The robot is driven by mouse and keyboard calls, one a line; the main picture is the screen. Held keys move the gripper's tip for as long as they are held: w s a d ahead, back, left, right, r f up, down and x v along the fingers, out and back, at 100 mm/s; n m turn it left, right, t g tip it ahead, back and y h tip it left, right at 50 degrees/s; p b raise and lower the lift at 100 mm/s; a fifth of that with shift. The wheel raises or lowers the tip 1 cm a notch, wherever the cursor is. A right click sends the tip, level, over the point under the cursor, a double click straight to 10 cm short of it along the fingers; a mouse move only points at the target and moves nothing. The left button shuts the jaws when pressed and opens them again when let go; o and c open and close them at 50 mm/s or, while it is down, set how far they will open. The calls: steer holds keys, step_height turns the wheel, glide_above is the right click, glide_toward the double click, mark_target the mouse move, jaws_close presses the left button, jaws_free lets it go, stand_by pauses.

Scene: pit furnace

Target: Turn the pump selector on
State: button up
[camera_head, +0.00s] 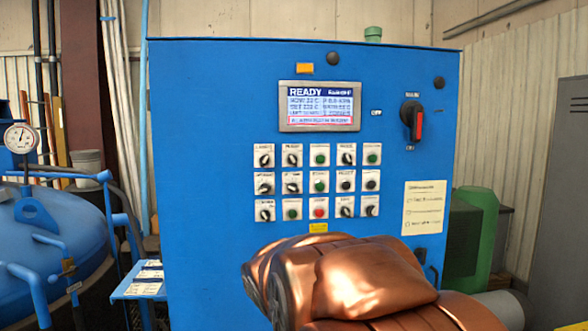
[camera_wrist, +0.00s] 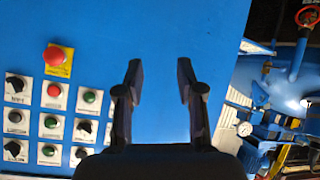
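The blue control panel (camera_head: 220,120) carries rows of small black selector knobs and green and red buttons. Their labels are too small to read, so I cannot tell which knob is the pump selector. Black selectors sit at the upper left (camera_head: 264,156), middle left (camera_head: 264,184) and lower left (camera_head: 265,211) of the block. In the wrist view, some knobs show at the left, such as a black selector (camera_wrist: 84,128). My gripper (camera_wrist: 160,74) is open and empty, its fingers apart in front of bare blue panel beside the knobs. In the head view my copper-coloured arm hides it.
A red emergency button (camera_wrist: 57,56) on a yellow plate lies beside the knob block. A lit display (camera_head: 320,106) reads READY. A red-handled rotary switch (camera_head: 413,121) is at the right. A blue furnace vessel (camera_head: 55,230) with a gauge stands left, beside a small shelf (camera_head: 145,280).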

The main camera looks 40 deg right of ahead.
steer(key=w+d+r+t+h+b, duration=0.1)
steer(key=w+d+r+t+h, duration=0.25)
steer(key=d+r, duration=0.65)
steer(key=n+t+b, duration=0.2)
steer(key=n+t, duration=0.2)
steer(key=t, duration=0.3)
glide_toward(294, 161)
steer(key=shift+p+x, duration=1.4)
steer(key=shift+x, duration=3.1)
steer(key=shift+a, duration=0.1)
steer(key=shift+c, duration=0.2)
jaws_close()
